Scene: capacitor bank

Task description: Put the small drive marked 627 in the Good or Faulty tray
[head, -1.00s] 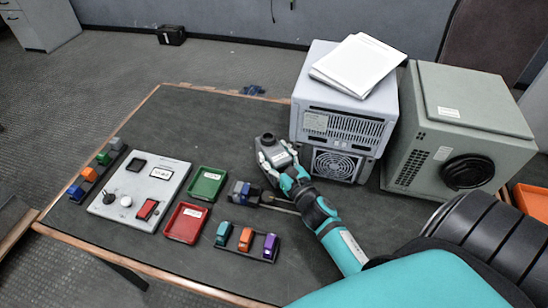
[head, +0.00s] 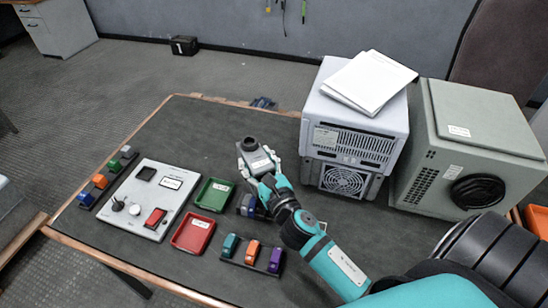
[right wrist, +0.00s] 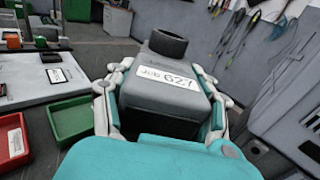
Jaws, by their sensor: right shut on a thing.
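The grey drive (head: 256,157) has a round dark top. In the right wrist view its label reads "Job 627" on the drive (right wrist: 160,100). My right gripper (head: 258,165) is shut on it, with fingers on both sides, and holds it up and right of the green tray (head: 228,188). The red tray (head: 193,233) lies below the green one. Both trays look empty in the head view and carry white labels too small to read. Parts of the green tray (right wrist: 70,118) and red tray (right wrist: 12,140) show at the left in the right wrist view. My left gripper is out of view.
A panel (head: 150,200) with knobs and a red switch stands left of the trays. Racks of coloured blocks lie at left (head: 107,178) and front (head: 251,254). A light grey unit topped with papers (head: 355,125) and a grey-green cabinet (head: 475,140) stand at right.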

